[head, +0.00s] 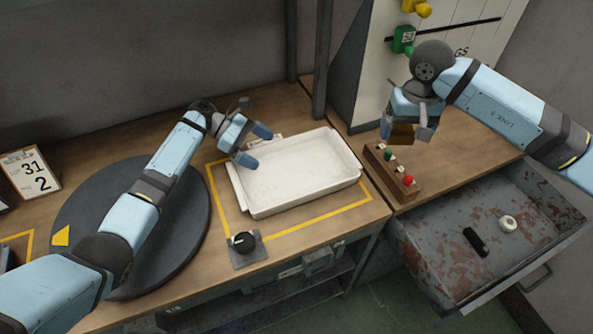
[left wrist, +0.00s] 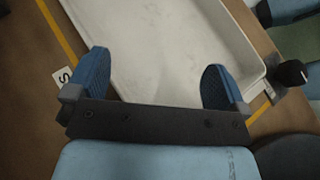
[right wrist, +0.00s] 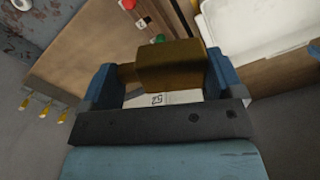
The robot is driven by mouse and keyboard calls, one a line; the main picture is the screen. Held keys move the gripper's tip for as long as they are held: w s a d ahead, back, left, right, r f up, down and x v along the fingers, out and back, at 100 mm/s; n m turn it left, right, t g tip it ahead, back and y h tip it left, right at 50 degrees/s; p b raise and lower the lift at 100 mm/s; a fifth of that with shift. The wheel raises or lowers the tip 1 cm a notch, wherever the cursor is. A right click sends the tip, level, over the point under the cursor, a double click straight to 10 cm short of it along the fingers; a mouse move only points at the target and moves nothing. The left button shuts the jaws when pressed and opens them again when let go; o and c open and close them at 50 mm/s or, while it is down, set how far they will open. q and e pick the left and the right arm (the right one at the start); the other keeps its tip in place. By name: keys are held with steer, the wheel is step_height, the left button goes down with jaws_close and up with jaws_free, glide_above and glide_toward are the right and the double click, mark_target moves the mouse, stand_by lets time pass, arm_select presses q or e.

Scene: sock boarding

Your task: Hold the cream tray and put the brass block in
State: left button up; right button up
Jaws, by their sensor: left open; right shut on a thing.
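The cream tray (head: 297,175) lies empty inside a yellow outline on the wooden bench. It also shows in the left wrist view (left wrist: 185,50) and at the top right of the right wrist view (right wrist: 245,25). My left gripper (head: 254,147) is open at the tray's left end; in the left wrist view its two blue fingers (left wrist: 158,82) stand apart near the tray's edge, with nothing gripped between them. My right gripper (right wrist: 165,75) is shut on the brass block (right wrist: 172,66). In the head view the block (head: 402,134) hangs above the bench, right of the tray.
A wooden strip with coloured buttons (head: 379,161) stands right of the tray, below the held block. An open drawer (head: 440,240) holds a black and a white item. A dark round disc (head: 80,215) lies left. A black knob (head: 243,242) sits in front of the tray.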

mark_target(290, 173)
arm_select(q)
steer(key=b+x, duration=0.4)
steer(key=x, duration=0.1)
steer(key=shift+d+f, duration=0.1)
steer(key=shift+f, duration=0.35)
steer(key=x, duration=0.3)
steer(key=shift+d+r+p, duration=0.1)
steer(key=shift+r+p, duration=0.2)
steer(key=shift+p, duration=0.05)
arm_select(e)
step_height(290, 173, down, 4)
steer(key=shift+w+r, duration=0.1)
steer(key=shift+w, duration=0.05)
arm_select(q)
steer(key=shift+s+d+f, duration=0.15)
steer(key=shift+d+f, duration=0.05)
steer(key=shift+d, duration=0.3)
arm_select(e)
steer(key=shift+r, duration=0.15)
arm_select(q)
steer(key=shift+d+f, duration=0.1)
steer(key=shift+f, duration=0.1)
jaws_close()
steer(key=shift+c, duration=1.4)
jaws_free()
